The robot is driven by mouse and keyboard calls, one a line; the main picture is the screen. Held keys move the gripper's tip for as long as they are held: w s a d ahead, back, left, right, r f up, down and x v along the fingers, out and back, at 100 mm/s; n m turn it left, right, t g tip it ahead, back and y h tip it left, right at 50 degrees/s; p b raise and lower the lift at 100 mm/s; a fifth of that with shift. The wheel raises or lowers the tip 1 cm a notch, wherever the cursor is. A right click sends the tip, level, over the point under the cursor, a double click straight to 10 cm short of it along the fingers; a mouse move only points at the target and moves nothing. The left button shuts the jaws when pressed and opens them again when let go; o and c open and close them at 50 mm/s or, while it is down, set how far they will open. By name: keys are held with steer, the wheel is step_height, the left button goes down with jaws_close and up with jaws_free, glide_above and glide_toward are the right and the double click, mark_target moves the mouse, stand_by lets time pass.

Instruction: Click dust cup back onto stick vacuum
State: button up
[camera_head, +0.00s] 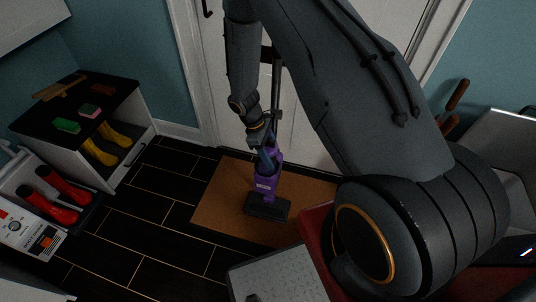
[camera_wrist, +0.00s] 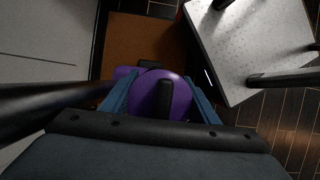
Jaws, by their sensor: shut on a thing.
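The stick vacuum (camera_head: 267,208) stands upright on a brown mat by the door, with a dark floor head, a purple lower body and a grey tube rising behind my arm. My gripper (camera_head: 266,160) is low in front of its purple part. In the wrist view my gripper's blue fingers (camera_wrist: 161,100) are shut on a rounded purple piece with a black strip, which looks like the dust cup (camera_wrist: 147,88). More purple shows just beyond it. Whether the cup is seated or only touching the vacuum is hidden.
The brown mat (camera_head: 215,205) lies on dark floor tiles before the white door (camera_head: 215,90). At left, a bench (camera_head: 125,95) holds brushes and sponges above yellow boots (camera_head: 105,150). A pale speckled surface (camera_head: 270,280) is close at front.

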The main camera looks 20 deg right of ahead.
mark_target(269, 139)
steer(key=shift+f, duration=0.3)
stand_by(0.6)
steer(key=o, duration=1.2)
steer(key=shift+o, duration=0.4)
steer(key=o, duration=0.4)
steer(key=shift+r, duration=0.2)
steer(key=shift+r+p, duration=1.7)
steer(key=shift+r, duration=1.15)
